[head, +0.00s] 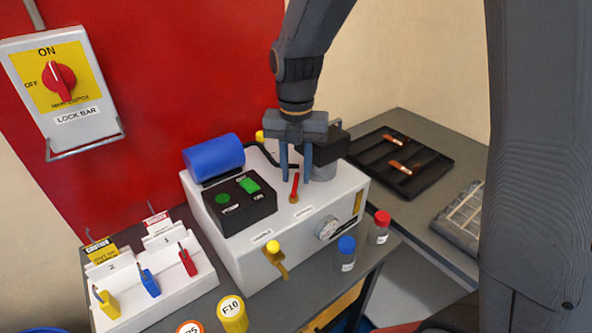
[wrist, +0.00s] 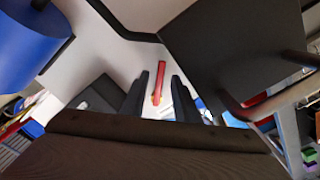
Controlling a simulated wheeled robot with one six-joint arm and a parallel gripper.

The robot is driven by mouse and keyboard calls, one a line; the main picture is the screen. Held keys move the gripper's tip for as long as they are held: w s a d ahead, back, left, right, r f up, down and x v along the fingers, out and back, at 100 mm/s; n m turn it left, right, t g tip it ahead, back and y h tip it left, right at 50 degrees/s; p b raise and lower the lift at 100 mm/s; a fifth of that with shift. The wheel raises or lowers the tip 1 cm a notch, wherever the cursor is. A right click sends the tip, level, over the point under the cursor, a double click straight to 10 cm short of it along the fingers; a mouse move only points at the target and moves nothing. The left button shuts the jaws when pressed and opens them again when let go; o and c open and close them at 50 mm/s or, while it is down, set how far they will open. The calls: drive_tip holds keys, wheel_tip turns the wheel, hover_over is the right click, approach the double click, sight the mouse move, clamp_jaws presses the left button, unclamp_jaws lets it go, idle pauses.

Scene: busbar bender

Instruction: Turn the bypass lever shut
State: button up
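A small red lever (head: 295,186) with a brass-coloured base stands on top of the white machine (head: 240,262). Its label is too small to read, so I cannot tell for sure that it is the bypass lever. My gripper (head: 296,175) points down just above and behind it, with its two fingers apart and nothing held. In the wrist view, the red lever (wrist: 161,80) shows in the gap between the fingertips (wrist: 161,82), with no clear contact. A second lever, with a yellow knob (head: 273,247), is on the machine's front face.
A blue cylinder (head: 214,156) and a black button box (head: 239,203) stand left of the lever. A grey cylinder (head: 323,168) with a black block is close to its right. Bottles with blue (head: 346,245) and red caps (head: 382,218) stand by the machine's right front. A lockout rack (head: 150,285) is at left.

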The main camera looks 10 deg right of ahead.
sight(296, 180)
wheel_tip(296, 180, up, 8)
drive_tip(key=b, duration=0.1)
drive_tip(key=shift+b, duration=0.35)
